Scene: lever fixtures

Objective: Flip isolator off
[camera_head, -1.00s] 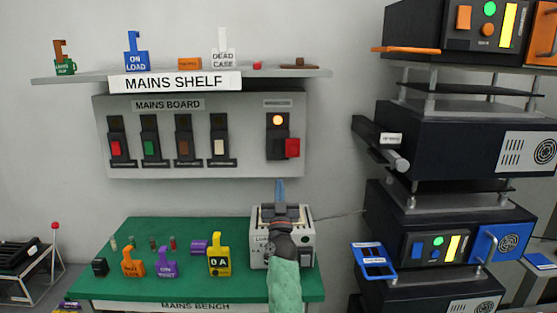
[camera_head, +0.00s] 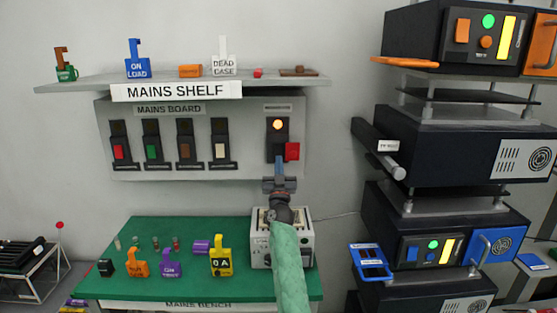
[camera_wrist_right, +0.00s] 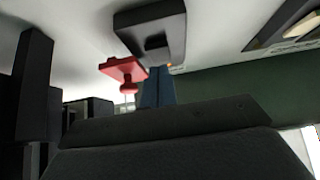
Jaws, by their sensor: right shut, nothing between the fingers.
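The isolator (camera_head: 277,142) is a dark upright switch at the right end of the grey mains board, with a lit orange lamp near its top. A red block (camera_head: 292,151) sticks out at its right side. In the right wrist view the dark isolator body (camera_wrist_right: 150,22) is at the top, with the red block (camera_wrist_right: 122,68) and its knob to the left of my fingers. My right gripper (camera_head: 280,162) is shut and empty, its blue fingers pointing up at the isolator's lower end. They also show in the right wrist view (camera_wrist_right: 158,86). I cannot tell whether they touch the isolator.
The mains shelf (camera_head: 95,84) overhangs the board. Several other switches stand left of the isolator. Dark equipment racks (camera_head: 450,140) stand at the right.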

